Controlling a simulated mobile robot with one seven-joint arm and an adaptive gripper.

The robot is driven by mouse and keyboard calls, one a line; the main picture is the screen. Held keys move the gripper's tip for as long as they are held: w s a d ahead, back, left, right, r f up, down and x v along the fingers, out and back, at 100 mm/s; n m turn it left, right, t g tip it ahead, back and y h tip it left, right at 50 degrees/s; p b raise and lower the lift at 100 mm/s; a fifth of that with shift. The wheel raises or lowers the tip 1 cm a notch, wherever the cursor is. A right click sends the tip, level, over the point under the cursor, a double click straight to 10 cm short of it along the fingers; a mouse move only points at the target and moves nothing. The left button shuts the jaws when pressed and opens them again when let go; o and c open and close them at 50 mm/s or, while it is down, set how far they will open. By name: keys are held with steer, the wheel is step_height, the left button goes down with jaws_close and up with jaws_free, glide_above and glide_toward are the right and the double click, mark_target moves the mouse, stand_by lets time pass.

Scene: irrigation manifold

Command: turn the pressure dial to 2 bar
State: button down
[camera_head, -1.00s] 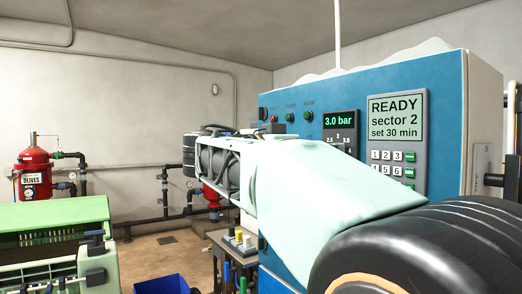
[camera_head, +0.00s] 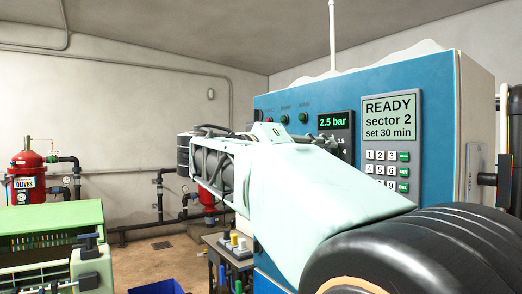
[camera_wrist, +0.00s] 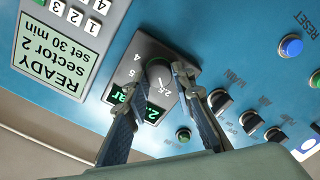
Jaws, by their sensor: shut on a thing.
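The pressure dial (camera_wrist: 155,70) is a dark round knob on a grey panel with a printed scale, seen upside down in the wrist view. My gripper (camera_wrist: 159,80) has one finger on each side of the knob and is shut on it. The green pressure display (camera_head: 333,121) reads 2.5 bar in the head view. In the wrist view the display (camera_wrist: 152,115) is partly covered by a finger. In the head view my arm hides the knob and my fingertips.
The blue cabinet (camera_head: 275,190) also carries a screen (camera_head: 389,118) reading "READY sector 2 set 30 min" and a keypad (camera_head: 386,168). Black switches (camera_wrist: 250,120) and a blue reset button (camera_wrist: 292,46) sit near my fingers. A red tank (camera_head: 26,180) stands far left.

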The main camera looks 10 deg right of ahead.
steer(key=n+p, duration=0.1)
steer(key=n, duration=0.3)
steer(key=shift+r+n, duration=0.1)
steer(key=shift+n, duration=0.2)
steer(key=shift+n+p, duration=1.1)
steer(key=shift+n, duration=0.7)
steer(key=shift+f, duration=0.2)
steer(key=c, duration=1.7)
jaws_free()
steer(key=shift+o, duration=0.2)
steer(key=v, duration=1.2)
